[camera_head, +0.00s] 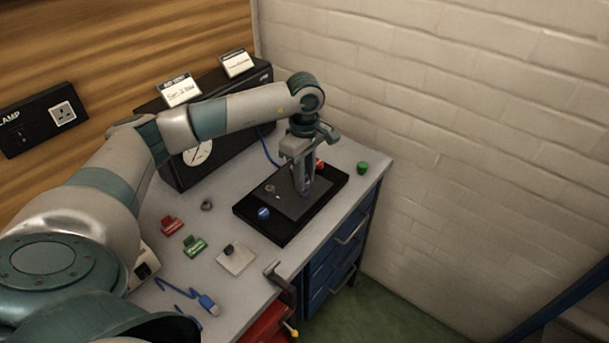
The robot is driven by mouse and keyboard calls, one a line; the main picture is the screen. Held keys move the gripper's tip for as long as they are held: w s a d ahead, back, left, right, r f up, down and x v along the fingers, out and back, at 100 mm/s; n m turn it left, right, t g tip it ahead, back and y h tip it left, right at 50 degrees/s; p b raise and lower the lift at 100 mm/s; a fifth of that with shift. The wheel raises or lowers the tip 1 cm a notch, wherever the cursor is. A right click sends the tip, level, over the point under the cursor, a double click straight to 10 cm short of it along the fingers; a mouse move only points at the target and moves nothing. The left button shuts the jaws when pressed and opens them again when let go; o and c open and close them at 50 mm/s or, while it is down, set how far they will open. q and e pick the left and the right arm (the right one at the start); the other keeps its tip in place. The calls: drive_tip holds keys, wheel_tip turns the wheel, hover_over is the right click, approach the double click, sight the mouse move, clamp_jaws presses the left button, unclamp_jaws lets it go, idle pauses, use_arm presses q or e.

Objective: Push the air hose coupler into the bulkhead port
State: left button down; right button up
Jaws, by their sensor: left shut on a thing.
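My left gripper (302,188) points down over a dark plate (284,203) in a black tray (250,224). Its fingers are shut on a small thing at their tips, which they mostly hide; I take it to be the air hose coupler. A thin blue hose (268,150) runs down from the black box towards the tray, behind the gripper. A small grey round fitting (270,188) shows on the plate, left of the fingers. I cannot tell for sure which fitting is the bulkhead port, or whether the held thing touches it. My right gripper is not in view.
A black box with a dial (198,152) stands behind. A blue knob (263,213) is in the tray; a green cylinder (362,168) is at the right edge.

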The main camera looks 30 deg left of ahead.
use_arm(q)
drive_tip(key=shift+b, duration=1)
idle(2.2)
drive_tip(key=shift+f, duration=0.2)
idle(0.3)
drive_tip(key=c, duration=1.4)
unclamp_jaws()
drive_tip(key=shift+c, duration=0.2)
drive_tip(key=shift+r+b, duration=0.2)
drive_tip(key=shift+b, duration=0.1)
wheel_tip(320, 180, up, 17)
drive_tip(key=b, duration=0.3)
drive_tip(key=shift+b, duration=0.4)
drive_tip(key=shift+r, duration=0.1)
